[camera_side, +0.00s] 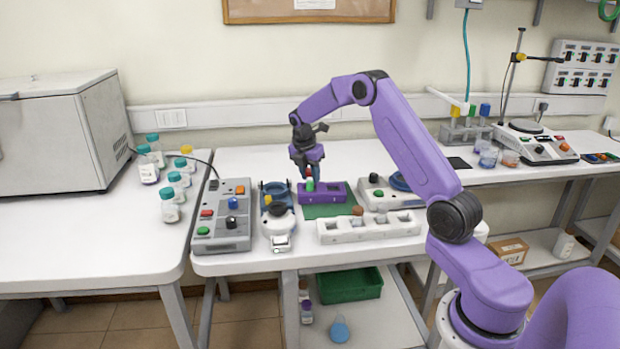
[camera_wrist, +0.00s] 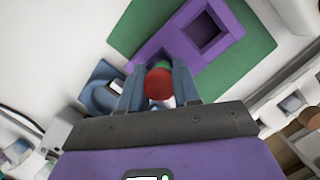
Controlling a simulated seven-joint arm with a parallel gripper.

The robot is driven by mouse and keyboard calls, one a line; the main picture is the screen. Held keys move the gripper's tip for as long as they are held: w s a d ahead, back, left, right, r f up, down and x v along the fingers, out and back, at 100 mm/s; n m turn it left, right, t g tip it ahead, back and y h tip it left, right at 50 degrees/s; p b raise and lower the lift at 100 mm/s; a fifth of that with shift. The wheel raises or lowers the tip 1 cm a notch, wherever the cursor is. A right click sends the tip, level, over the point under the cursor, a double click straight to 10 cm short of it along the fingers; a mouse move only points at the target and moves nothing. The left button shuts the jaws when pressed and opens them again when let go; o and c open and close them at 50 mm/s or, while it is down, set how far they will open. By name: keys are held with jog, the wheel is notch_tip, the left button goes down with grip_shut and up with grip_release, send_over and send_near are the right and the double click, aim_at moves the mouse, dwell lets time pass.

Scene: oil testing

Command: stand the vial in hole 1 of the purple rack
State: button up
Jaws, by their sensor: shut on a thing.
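The purple rack (camera_side: 335,194) lies on a green mat in the middle of the table. In the wrist view the rack (camera_wrist: 180,46) shows one empty square hole. My gripper (camera_side: 309,178) is over the left part of the rack, pointing down. In the wrist view my gripper (camera_wrist: 158,88) is shut on a red-capped vial (camera_wrist: 158,84), seen from above. The vial's body is mostly hidden by its cap and the fingers. I cannot tell how deep the held vial sits or the hole numbers.
A white rack (camera_side: 368,231) with capped vials stands in front of the green mat (camera_side: 325,211). A grey control box (camera_side: 222,232) and a white-and-blue device (camera_side: 278,222) stand to the left. Another control box (camera_side: 375,194) is close on the right.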

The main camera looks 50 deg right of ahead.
jog(key=shift+f, duration=0.7)
jog(key=shift+f, duration=0.2)
jog(key=o, duration=1)
jog(key=shift+o, duration=0.2)
jog(key=shift+r, duration=0.15)
